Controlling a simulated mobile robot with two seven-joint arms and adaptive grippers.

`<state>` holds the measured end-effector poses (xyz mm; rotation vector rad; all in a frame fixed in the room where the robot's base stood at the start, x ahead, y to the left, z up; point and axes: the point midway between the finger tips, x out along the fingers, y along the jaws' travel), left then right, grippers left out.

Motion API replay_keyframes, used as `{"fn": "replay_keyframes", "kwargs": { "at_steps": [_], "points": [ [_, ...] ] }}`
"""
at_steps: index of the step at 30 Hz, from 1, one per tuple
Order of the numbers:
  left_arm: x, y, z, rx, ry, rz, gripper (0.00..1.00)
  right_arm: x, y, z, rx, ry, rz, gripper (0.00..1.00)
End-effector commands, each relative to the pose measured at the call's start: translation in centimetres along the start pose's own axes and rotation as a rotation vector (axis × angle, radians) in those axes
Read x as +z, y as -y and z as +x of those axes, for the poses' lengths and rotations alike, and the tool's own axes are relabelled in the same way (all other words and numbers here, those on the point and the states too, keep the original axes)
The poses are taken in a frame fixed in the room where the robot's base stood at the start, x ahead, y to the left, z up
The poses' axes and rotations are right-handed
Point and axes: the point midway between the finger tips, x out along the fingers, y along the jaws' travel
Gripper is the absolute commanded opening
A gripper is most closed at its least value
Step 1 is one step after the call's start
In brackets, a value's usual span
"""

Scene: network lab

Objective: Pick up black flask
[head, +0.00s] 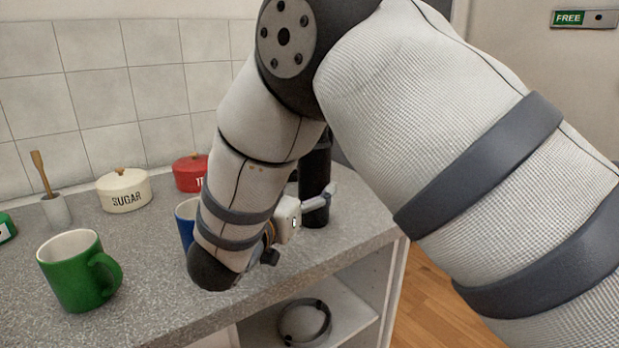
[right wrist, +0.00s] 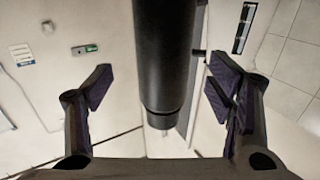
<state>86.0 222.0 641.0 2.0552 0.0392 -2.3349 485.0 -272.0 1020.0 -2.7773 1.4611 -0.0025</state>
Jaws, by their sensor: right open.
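The black flask (head: 314,172) stands upright on the grey counter near its right end, partly hidden by my right arm. It shows as a dark cylinder (right wrist: 168,50) in the middle of the right wrist view. My right gripper (right wrist: 160,88) is open, with one finger on each side of the flask in that view and a visible gap on both sides. In the head view a light finger of the right gripper (head: 321,199) shows at the flask's lower part. Most of that gripper is hidden behind my wrist. My left gripper is not in view.
A blue mug (head: 186,222) stands beside my right wrist, partly hidden by it. A green mug (head: 72,272), a white sugar pot (head: 124,190), a red pot (head: 188,172) and a brush holder (head: 56,211) stand left. An open shelf (head: 352,312) lies below the counter.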

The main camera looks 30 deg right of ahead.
Motion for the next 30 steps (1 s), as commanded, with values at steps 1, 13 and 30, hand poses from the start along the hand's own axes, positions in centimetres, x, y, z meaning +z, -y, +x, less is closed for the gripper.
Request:
{"fn": "replay_keyframes", "kwargs": {
  "at_steps": [1, 13, 30],
  "points": [
    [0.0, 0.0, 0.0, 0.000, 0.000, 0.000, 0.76, 0.0, 0.0, 0.4, 0.001, 0.000, 0.000, 0.75],
    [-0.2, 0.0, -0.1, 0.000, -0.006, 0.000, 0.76, -0.4, 0.1, 5.7, 0.000, -0.001, -0.001, 0.75],
    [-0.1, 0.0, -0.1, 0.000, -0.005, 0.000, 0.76, -0.5, 0.2, 5.6, 0.000, -0.004, 0.000, 0.00]
  ]
}}
